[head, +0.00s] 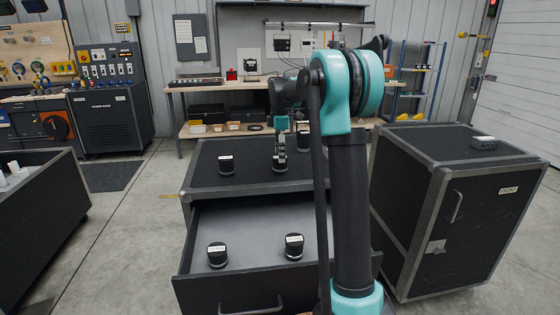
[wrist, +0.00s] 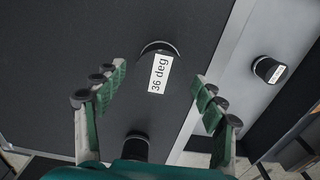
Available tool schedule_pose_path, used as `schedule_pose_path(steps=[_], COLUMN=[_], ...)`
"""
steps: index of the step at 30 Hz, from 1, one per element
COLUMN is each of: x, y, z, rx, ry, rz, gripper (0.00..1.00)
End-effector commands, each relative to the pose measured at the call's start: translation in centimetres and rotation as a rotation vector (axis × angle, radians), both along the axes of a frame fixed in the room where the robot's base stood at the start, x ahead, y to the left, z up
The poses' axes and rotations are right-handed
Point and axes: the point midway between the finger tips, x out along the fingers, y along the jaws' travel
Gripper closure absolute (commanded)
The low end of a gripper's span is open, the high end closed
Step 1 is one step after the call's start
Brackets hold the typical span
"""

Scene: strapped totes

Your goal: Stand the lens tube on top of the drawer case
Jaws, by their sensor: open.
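The drawer case (head: 250,183) stands in the middle with a dark top and its drawer (head: 255,225) pulled open. A black lens tube labelled "36 deg" (wrist: 160,67) stands upright on the case top. My gripper (head: 280,150) is open above the case top, its green-padded fingers (wrist: 158,85) on either side of this tube in the wrist view; I cannot tell if they touch it. More black tubes stand on the top at left (head: 226,165) and at the back (head: 303,142). Two labelled tubes stand in the drawer, at left (head: 217,255) and right (head: 294,246).
An open black bin (head: 40,220) with white items is at left. A workbench (head: 175,86) stands behind. Bare case top shows between the tubes.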

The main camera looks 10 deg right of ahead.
Motion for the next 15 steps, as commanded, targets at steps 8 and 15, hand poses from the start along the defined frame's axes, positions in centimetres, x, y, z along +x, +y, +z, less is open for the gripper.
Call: schedule_pose_path(steps=[8,15], x=[0.0,0.0], y=[0.0,0.0], z=[5.7,8.3], rx=[0.0,0.0], ry=[0.0,0.0], rz=[0.0,0.0], gripper=[0.3,0.3])
